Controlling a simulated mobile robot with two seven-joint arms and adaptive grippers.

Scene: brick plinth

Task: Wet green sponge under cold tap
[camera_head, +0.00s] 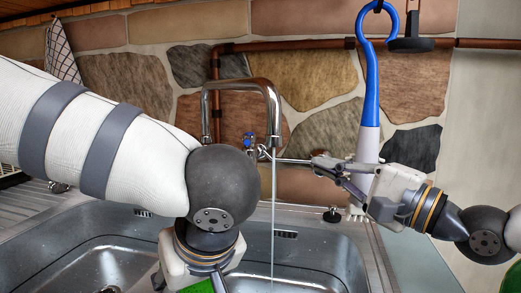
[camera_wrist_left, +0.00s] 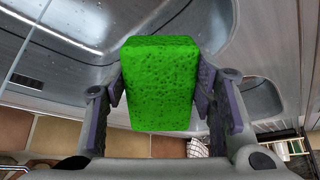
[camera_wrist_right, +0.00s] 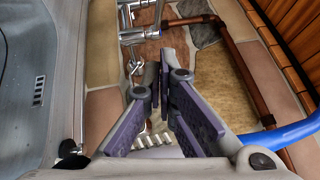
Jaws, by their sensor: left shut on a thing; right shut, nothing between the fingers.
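The chrome tap (camera_head: 241,84) arches over the sink, and a thin stream of water (camera_head: 273,215) runs from its spout. A blue-marked tap handle (camera_head: 249,141) shows behind my left arm. The green sponge (camera_wrist_left: 158,85) is held between the fingers of my left gripper (camera_wrist_left: 160,95). Only a sliver of the sponge (camera_head: 200,287) shows at the bottom of the head view, left of the stream and apart from it. My right gripper (camera_head: 322,166) is shut and empty, right of the stream near the tap handles. The tap fittings (camera_wrist_right: 140,30) show beyond its fingertips (camera_wrist_right: 162,78).
The steel sink has a left basin (camera_head: 100,270) and a right basin (camera_head: 325,262). A blue-and-white brush (camera_head: 371,90) hangs behind my right gripper. A copper pipe (camera_head: 300,43) runs along the stone wall. A checked cloth (camera_head: 62,52) hangs at the left.

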